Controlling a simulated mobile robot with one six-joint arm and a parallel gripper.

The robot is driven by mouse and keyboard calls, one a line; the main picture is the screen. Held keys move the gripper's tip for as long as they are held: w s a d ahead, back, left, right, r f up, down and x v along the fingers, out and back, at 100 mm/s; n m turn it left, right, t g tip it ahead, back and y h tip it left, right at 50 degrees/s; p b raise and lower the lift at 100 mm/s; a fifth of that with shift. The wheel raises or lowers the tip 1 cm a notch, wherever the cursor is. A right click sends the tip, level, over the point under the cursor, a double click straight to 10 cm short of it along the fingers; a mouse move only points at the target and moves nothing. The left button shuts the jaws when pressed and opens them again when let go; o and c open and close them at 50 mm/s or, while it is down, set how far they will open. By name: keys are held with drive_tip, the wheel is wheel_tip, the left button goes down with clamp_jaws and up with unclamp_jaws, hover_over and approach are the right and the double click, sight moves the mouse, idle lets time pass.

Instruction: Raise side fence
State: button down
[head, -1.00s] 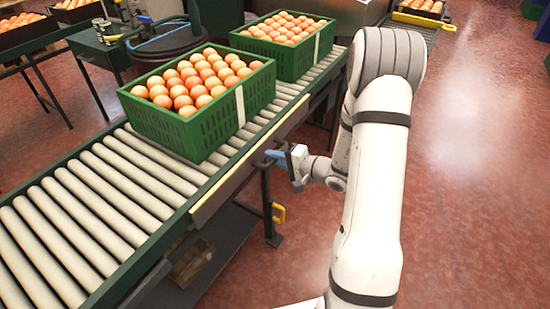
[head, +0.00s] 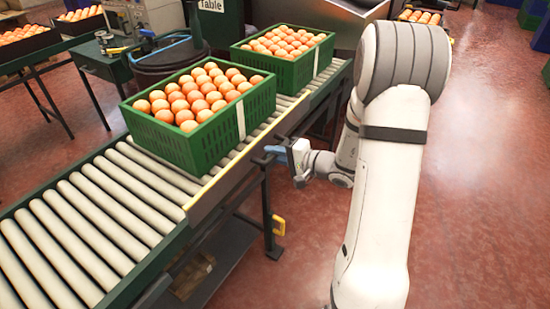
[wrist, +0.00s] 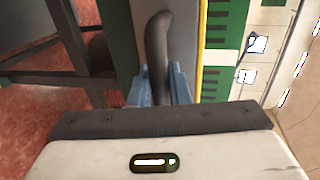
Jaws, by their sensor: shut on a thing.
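The side fence (head: 232,179) is a grey plate with a yellow top edge along the near side of the roller conveyor. Its yellow edge stands above the conveyor's side rail beside the front crate. My gripper (head: 274,153) is outside the fence, with its blue fingers shut on the fence's dark handle. In the wrist view the handle (wrist: 158,45) runs between the blue fingers of my gripper (wrist: 160,82). The fence face (wrist: 186,40) and its yellow edge show just right of the handle. The handle is mostly hidden in the head view.
A green crate of oranges (head: 187,149) sits on the rollers (head: 75,220) behind the fence. A second full crate (head: 290,72) stands farther along. A yellow-handled part (head: 278,225) is on the conveyor's leg.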

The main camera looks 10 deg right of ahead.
drive_tip(key=shift+w+r, duration=0.1)
drive_tip(key=shift+r, duration=0.2)
drive_tip(key=c, duration=1.4)
unclamp_jaws()
drive_tip(key=shift+c, duration=0.2)
drive_tip(key=p+v, duration=0.1)
drive_tip(key=v, duration=0.7)
drive_tip(key=shift+a+f, duration=0.1)
